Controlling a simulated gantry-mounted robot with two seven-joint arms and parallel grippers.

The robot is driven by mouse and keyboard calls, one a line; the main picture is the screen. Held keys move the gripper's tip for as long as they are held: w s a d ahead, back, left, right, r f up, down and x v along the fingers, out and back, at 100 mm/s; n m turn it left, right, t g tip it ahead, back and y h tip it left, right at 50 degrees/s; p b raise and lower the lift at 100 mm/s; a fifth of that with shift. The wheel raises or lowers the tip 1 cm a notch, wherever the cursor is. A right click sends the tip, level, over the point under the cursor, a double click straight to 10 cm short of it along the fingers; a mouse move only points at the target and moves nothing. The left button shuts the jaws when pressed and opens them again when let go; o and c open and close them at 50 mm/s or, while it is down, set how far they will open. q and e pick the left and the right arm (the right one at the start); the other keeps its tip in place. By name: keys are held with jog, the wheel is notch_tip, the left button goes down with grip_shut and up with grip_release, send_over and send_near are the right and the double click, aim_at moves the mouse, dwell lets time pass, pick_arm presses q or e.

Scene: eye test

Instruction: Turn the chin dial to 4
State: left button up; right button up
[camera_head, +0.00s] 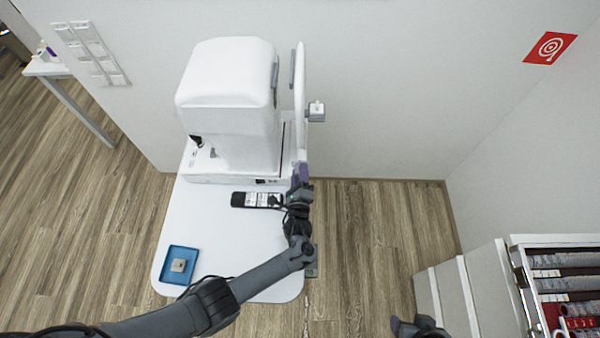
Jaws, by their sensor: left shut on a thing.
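The white eye test machine (229,75) stands at the back of the white table (225,240). Its upright face and chin frame (299,90) is on its right side, with a small white-topped grey part (316,109) sticking out to the right. My right gripper (404,324) is partly in view at the bottom edge, apart from the table.
A black and white remote-like device (257,200) lies on the table beside my left gripper. A drawer cabinet (480,290) stands at lower right. Walls close off the back and right.

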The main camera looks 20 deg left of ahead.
pick_arm(q)
jog(key=o, duration=1)
jog(key=shift+o, duration=0.2)
jog(key=p+v, duration=0.2)
jog(key=v, duration=0.9)
